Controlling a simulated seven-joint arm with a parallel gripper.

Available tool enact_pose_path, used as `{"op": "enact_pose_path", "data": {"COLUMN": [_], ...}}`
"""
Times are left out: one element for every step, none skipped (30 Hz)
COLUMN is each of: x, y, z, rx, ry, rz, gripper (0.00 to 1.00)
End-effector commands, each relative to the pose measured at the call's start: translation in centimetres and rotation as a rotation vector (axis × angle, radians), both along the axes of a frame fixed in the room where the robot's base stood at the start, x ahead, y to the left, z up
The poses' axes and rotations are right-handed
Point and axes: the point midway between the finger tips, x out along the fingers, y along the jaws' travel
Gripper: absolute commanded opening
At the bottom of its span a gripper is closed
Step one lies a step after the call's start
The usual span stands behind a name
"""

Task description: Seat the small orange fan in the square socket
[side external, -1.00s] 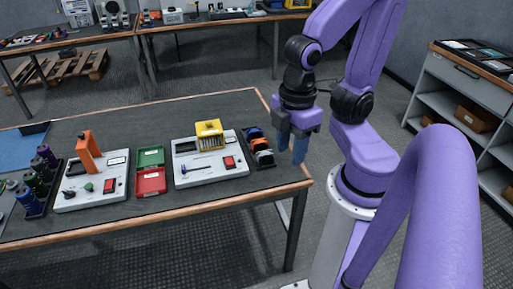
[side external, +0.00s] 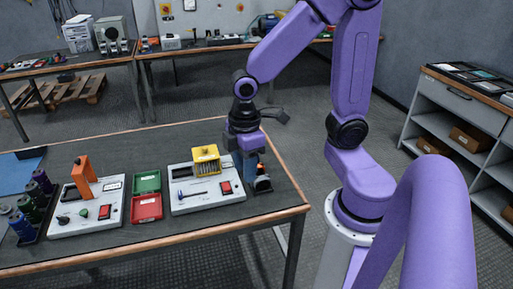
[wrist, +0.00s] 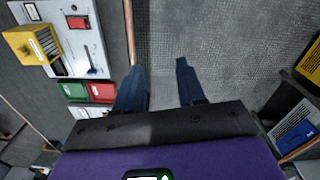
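The right white board (side external: 205,199) has dark recesses; I cannot make out which is the square socket.
A yellow box (side external: 206,160) stands at the back of the right board, beside a red switch (side external: 225,187). Green (side external: 147,181) and red (side external: 146,207) bins lie left. Farther left is a second board (side external: 85,217) with an upright orange part (side external: 83,176). Spools stand at the far left.

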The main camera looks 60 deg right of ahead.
Motion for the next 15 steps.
{"op": "enact_pose_path", "data": {"x": [1.7, 2.6, 3.8, 4.6, 5.4, 6.5, 7.2, 8.0, 8.9, 9.5, 10.1, 10.7, 11.3, 11.7, 12.1], "y": [-0.9, -1.5, -2.2, -2.9, -3.6, -4.5, -5.4, -6.2, -7.4, -8.4, -9.3, -10.7, -11.8, -12.9, -14.4], "z": [-0.8, -1.2, -1.7, -2.1, -2.6, -3.2, -3.7, -4.1, -4.8, -5.4, -5.9, -6.6, -7.1, -7.7, -8.5], "rx": [-0.005, -0.007, -0.006, -0.007, -0.007, -0.009, -0.009, -0.010, -0.010, -0.011, -0.010, -0.011, -0.011, -0.012, -0.011], "ry": [0.005, 0.006, 0.006, 0.007, 0.007, 0.008, 0.009, 0.009, 0.010, 0.012, 0.010, 0.013, 0.012, 0.014, 0.014], "rz": [-0.023, -0.031, -0.041, -0.048, -0.056, -0.066, -0.074, -0.081, -0.092, -0.099, -0.107, -0.117, -0.125, -0.133, -0.142], "gripper": [0.39, 0.39, 0.39, 0.39, 0.39, 0.39, 0.39, 0.39, 0.39, 0.39, 0.39, 0.39, 0.39, 0.39, 0.39]}}
